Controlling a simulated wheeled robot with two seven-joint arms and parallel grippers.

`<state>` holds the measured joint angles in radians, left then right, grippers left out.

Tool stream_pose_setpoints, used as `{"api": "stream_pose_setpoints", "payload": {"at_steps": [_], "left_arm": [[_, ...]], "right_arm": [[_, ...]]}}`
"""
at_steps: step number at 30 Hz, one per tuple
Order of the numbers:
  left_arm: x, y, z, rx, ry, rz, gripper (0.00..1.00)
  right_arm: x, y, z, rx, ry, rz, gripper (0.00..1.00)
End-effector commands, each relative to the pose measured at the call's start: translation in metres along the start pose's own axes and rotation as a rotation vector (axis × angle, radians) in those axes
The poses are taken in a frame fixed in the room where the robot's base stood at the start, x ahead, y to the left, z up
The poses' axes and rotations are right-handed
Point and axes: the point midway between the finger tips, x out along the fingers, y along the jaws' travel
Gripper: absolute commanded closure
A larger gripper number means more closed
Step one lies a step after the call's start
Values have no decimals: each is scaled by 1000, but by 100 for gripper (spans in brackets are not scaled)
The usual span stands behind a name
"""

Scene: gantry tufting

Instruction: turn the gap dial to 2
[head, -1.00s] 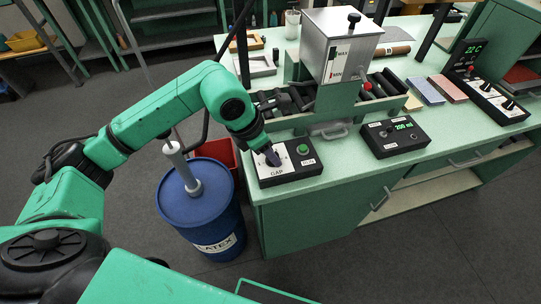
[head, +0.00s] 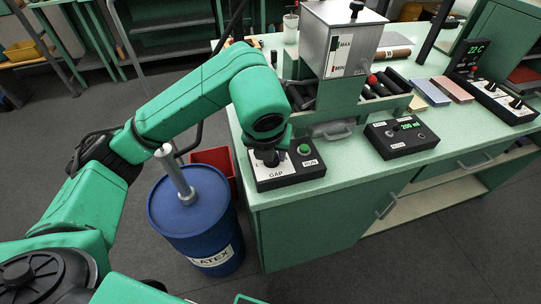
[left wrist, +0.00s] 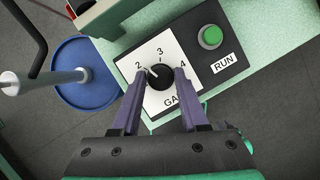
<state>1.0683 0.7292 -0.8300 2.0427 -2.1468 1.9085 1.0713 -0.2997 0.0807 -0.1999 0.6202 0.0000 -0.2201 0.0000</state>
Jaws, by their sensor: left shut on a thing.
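The gap dial (left wrist: 163,79) is a round black knob on a white plate marked 2, 3 and 4, with GAP partly hidden below. Its white pointer line points to the upper left, at or very near the 2. My left gripper (left wrist: 160,73) has its two purple fingers on either side of the dial, shut on it. In the head view the gap panel (head: 291,178) sits at the bench's front left corner. My left arm covers most of the gripper there. My right gripper is in neither view.
A green RUN button (left wrist: 210,37) is just right of the dial. A blue latex drum (head: 195,218) with an upright grey tube (head: 175,172) stands left of the bench, near my arm. A second control box (head: 402,138) with a green display is further right.

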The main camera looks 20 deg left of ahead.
Motion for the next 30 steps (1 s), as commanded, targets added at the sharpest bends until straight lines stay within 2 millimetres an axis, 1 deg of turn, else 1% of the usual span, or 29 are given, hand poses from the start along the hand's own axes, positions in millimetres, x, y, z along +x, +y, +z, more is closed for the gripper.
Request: {"api": "stream_pose_setpoints", "payload": {"at_steps": [1,10,17,27,28,29,30], "left_arm": [[1,-1,0,-26,-3,10,100],[0,-1,0,-152,-1,62,100],[0,-1,0,-182,0,74,100],[0,-1,0,-182,1,75,100],[0,-1,0,-182,1,75,45],[0,-1,0,-182,1,75,33],[0,-1,0,-182,1,75,27]], "right_arm": [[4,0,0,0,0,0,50],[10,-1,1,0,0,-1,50],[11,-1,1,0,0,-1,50],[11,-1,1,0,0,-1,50],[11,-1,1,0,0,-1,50],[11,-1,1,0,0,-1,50],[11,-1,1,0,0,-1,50]]}}
